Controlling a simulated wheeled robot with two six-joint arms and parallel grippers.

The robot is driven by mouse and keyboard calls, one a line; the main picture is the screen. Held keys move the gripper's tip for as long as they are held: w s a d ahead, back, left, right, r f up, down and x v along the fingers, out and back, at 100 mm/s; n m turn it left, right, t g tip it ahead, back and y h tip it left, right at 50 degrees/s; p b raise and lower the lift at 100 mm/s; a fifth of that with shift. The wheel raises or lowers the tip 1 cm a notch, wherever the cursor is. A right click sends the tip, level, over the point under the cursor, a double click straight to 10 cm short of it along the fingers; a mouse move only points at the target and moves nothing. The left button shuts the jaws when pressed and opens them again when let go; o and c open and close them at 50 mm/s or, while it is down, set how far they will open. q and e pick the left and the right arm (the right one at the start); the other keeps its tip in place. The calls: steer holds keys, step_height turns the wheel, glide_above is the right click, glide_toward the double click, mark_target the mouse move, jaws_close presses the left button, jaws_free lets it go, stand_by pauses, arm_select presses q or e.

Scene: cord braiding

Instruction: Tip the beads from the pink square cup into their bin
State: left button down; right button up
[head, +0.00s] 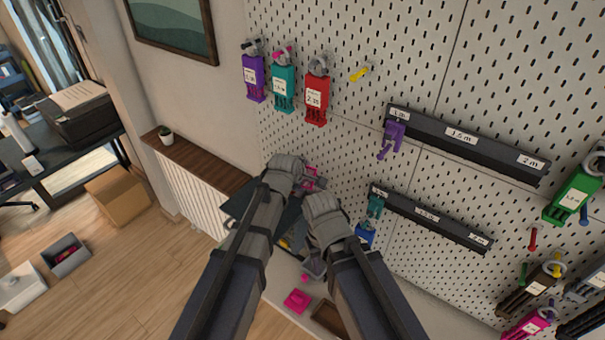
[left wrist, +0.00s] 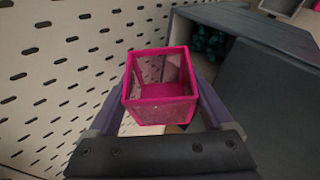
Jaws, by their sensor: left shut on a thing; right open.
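The pink square cup (left wrist: 160,88) is between the two fingers of my left gripper (left wrist: 165,105) in the left wrist view. Its see-through walls and pink floor show, its open top faces the camera, and I make out no beads inside. In the head view, pink parts (head: 312,180) show at my left gripper (head: 308,183), beside the pegboard, mostly behind my wrist. My right gripper (head: 313,264) is lower, partly hidden by its arm, and holds nothing that I can see. I cannot tell which container is the beads' bin.
A grey box (left wrist: 245,22) with dark green pieces inside stands beside the cup. A pink block (head: 298,300) lies below my arms. A wooden ledge (head: 195,160) is at left.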

arm_select(q)
steer(key=n+g+h, duration=0.1)
steer(key=r+g+h+p, duration=0.1)
steer(key=h, duration=0.1)
steer(key=shift+r+n, duration=0.25)
steer(key=shift+n, duration=0.15)
steer(key=h, duration=0.1)
steer(key=g, duration=0.1)
steer(key=n+g+h, duration=0.1)
steer(key=shift+s+d+r+h, duration=0.2)
steer(key=shift+d+r+h, duration=0.05)
steer(key=shift+r+h, duration=0.25)
steer(key=shift+h, duration=0.1)
